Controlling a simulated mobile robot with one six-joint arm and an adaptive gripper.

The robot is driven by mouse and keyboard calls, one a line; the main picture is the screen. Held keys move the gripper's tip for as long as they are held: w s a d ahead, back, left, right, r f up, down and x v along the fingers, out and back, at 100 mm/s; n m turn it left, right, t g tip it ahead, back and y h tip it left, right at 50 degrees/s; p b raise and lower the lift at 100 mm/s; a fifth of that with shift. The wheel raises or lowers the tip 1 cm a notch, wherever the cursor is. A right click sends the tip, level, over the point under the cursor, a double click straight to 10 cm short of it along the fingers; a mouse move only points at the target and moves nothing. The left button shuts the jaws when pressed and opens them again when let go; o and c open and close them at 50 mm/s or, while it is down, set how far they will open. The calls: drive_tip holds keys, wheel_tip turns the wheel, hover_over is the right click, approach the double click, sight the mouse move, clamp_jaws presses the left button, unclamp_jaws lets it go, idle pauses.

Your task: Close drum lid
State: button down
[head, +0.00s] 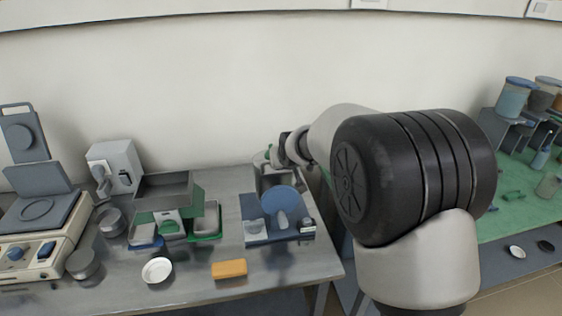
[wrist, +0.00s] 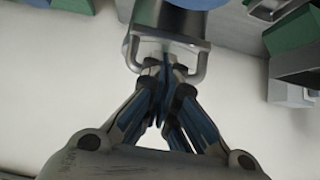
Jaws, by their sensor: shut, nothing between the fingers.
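I cannot tell for sure which thing is the drum. A grey box-like body (head: 268,181) stands at the back right of the left table, close to my gripper (head: 262,160). In the wrist view my gripper (wrist: 163,68) is shut and empty, its fingertips at a U-shaped metal handle (wrist: 197,72) on a grey part (wrist: 178,24). The fingertips lie between the two sides of the handle. I cannot tell whether they touch it. The far side of the grey part is hidden.
A blue disc device (head: 283,201) stands in front of the grey body. A tray-topped unit (head: 165,188), a cream furnace (head: 38,232), a white dish (head: 157,270) and an orange block (head: 229,268) share the table. A green-topped bench (head: 500,222) is right.

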drive_tip(key=shift+s+f, duration=0.1)
drive_tip(key=shift+f, duration=0.1)
wheel_tip(320, 180, up, 5)
drive_tip(key=p, duration=0.3)
drive_tip(key=s+d+f+b, duration=0.2)
drive_tip(key=s+f+b, duration=0.3)
drive_tip(key=s, duration=0.3)
drive_tip(key=s+d+r+m+g+h, duration=0.1)
drive_tip(key=s+d+r, duration=0.25)
drive_tip(key=s, duration=0.45)
drive_tip(key=s+d+r+g+h, duration=0.1)
drive_tip(key=s+d+r, duration=0.1)
drive_tip(key=s+d, duration=0.5)
drive_tip(key=s+d+f+m+g, duration=0.1)
drive_tip(key=s+f+g, duration=0.1)
drive_tip(key=s, duration=2)
drive_tip(key=shift+d+f+g, duration=0.15)
drive_tip(key=shift+g, duration=0.35)
drive_tip(key=c, duration=2.3)
unclamp_jaws()
